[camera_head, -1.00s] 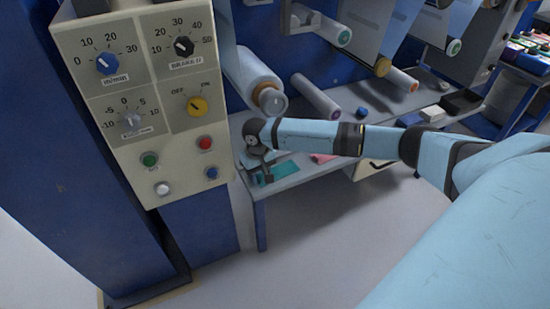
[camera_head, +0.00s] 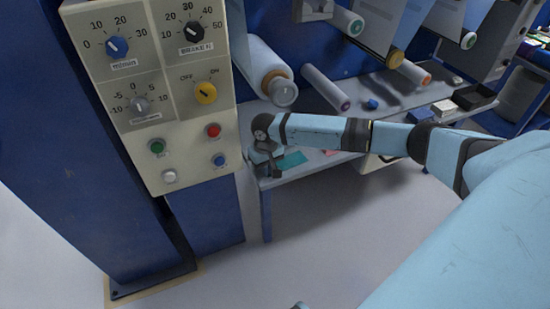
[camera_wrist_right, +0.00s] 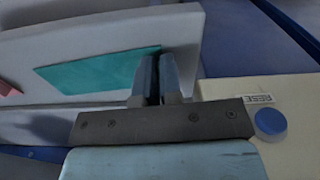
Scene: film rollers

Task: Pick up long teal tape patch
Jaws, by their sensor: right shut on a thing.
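The long teal tape patch (camera_head: 292,160) lies at the near left end of the grey shelf, its left end hidden behind my right gripper (camera_head: 272,170) in the head view. In the right wrist view the patch (camera_wrist_right: 98,72) is a flat teal strip whose right end reaches the fingertips. The right gripper (camera_wrist_right: 157,62) has its two fingers close together, shut on that end of the patch. The contact itself is mostly hidden by the fingers. The left gripper is not in view.
A control panel (camera_head: 155,90) with knobs and buttons stands just left of the right gripper. White rollers (camera_head: 262,68) hang above the shelf (camera_head: 330,168). A pink patch (camera_wrist_right: 8,88) lies beyond the teal one. A blue object (camera_head: 371,103) and a black tray (camera_head: 473,98) sit farther right.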

